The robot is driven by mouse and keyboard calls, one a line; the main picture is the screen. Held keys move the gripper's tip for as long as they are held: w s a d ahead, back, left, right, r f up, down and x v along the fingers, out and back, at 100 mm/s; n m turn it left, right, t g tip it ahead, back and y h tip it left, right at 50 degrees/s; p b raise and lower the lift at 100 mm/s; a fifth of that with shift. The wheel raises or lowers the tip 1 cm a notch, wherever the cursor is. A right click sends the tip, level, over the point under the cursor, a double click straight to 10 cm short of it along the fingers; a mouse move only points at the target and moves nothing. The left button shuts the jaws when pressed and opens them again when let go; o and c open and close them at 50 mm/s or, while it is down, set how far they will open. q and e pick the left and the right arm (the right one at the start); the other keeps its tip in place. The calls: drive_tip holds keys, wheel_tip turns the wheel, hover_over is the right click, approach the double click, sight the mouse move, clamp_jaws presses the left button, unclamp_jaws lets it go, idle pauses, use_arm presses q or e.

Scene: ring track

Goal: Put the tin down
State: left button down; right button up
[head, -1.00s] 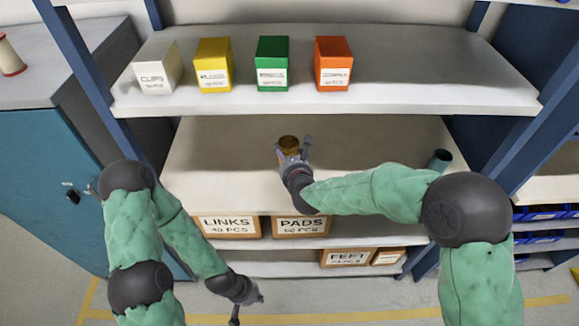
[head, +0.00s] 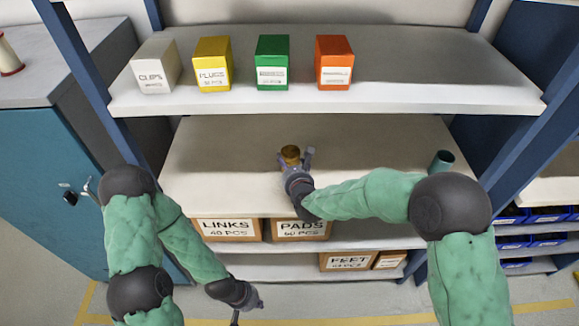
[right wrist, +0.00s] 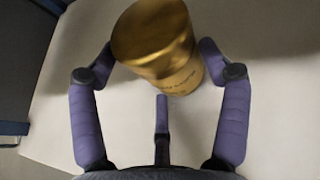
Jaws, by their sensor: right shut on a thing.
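A gold-brown tin (head: 290,152) is over the middle shelf board (head: 380,150), left of its middle. My right gripper (head: 296,162) is shut on the tin, reaching in from the front. In the right wrist view the gold tin (right wrist: 160,45) sits between the purple fingers of the gripper (right wrist: 157,50), leaning in the picture. Its lower end is near the pale board, but I cannot tell whether it touches. My left gripper (head: 247,308) hangs low in front of the shelving, far from the tin; its jaws are too small to read.
A teal cylinder (head: 442,161) stands at the right of the same board. White, yellow, green and orange boxes (head: 333,64) stand on the shelf above. Labelled boxes (head: 226,230) sit below. Blue uprights (head: 520,140) flank the shelf. The board is clear between tin and cylinder.

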drive_tip(key=shift+f+b, duration=0.4)
drive_tip(key=shift+b, duration=0.25)
drive_tip(key=o, duration=1.3)
drive_tip(key=shift+r+p, duration=0.5)
drive_tip(key=shift+p, duration=0.3)
drive_tip(key=shift+r+p, duration=0.3)
drive_tip(key=shift+p, duration=0.15)
drive_tip(key=shift+f+p+v, duration=0.1)
drive_tip(key=shift+p+v, duration=0.25)
drive_tip(key=shift+v, duration=2.6)
drive_tip(key=shift+f+p+v, duration=0.15)
drive_tip(key=shift+p+v, duration=0.15)
drive_tip(key=shift+v, duration=2.65)
drive_tip(key=shift+s, duration=0.1)
